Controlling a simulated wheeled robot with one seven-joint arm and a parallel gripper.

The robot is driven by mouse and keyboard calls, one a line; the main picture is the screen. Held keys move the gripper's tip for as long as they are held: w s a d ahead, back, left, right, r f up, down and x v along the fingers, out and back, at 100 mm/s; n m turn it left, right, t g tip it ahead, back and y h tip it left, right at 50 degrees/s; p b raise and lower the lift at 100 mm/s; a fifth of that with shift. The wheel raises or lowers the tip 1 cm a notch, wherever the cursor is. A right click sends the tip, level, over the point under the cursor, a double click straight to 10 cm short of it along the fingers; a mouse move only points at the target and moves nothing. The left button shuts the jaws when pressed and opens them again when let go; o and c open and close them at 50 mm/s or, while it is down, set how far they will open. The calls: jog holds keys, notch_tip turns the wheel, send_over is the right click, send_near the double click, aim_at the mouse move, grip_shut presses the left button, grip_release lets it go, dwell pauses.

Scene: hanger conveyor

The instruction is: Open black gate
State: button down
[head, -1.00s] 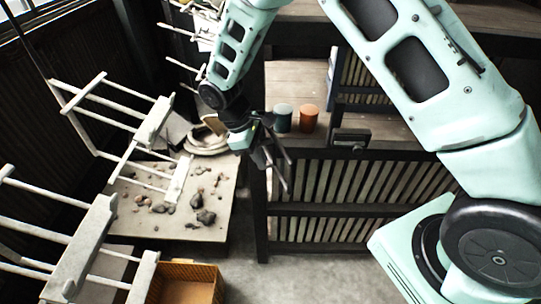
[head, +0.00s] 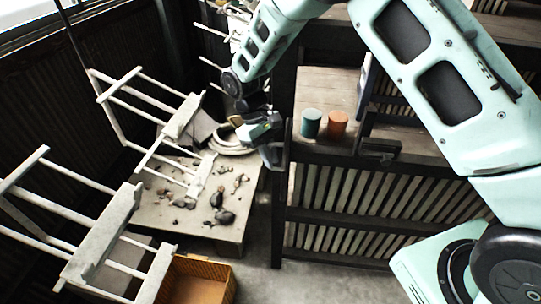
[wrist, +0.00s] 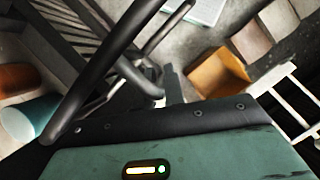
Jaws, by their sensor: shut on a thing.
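The black gate (head: 345,215) is a low dark frame with pale slats, right of centre in the head view. It looks closed, but I cannot tell for sure. My gripper (head: 271,156) is at the upper left end of the gate, beside its dark edge post, and is shut on a dark part of it. The fingertips are small and partly hidden in the head view. In the wrist view, dark bars cross above my green gripper body, and the slatted gate (wrist: 60,28) shows at upper left. The exact contact point is unclear.
A teal cup (head: 311,123) and an orange cup (head: 338,123) stand on the wooden counter behind the gate. White hanger racks (head: 105,235) fill the left side. A low platform (head: 190,222) holds dark stones. An orange-brown box (head: 197,279) sits on the floor; clear floor lies below the gate.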

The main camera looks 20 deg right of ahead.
jog(key=c, duration=1.5)
grip_release()
jog(key=shift+r, duration=0.1)
jog(key=b+v, duration=0.4)
jog(key=v, duration=1.3)
jog(key=shift+r, duration=0.2)
jog(key=s+f+t+y+b, duration=0.1)
jog(key=s+f, duration=0.1)
jog(key=s, duration=0.9)
jog(key=s+d+f+t+y+b, duration=0.1)
jog(key=s+f, duration=0.2)
jog(key=s, duration=0.8)
jog(key=s+f+n+t+y+b, duration=0.1)
jog(key=s+f+t, duration=0.1)
jog(key=s, duration=0.9)
jog(key=shift+s+d+f+b, duration=0.25)
jog(key=shift+d+b, duration=0.15)
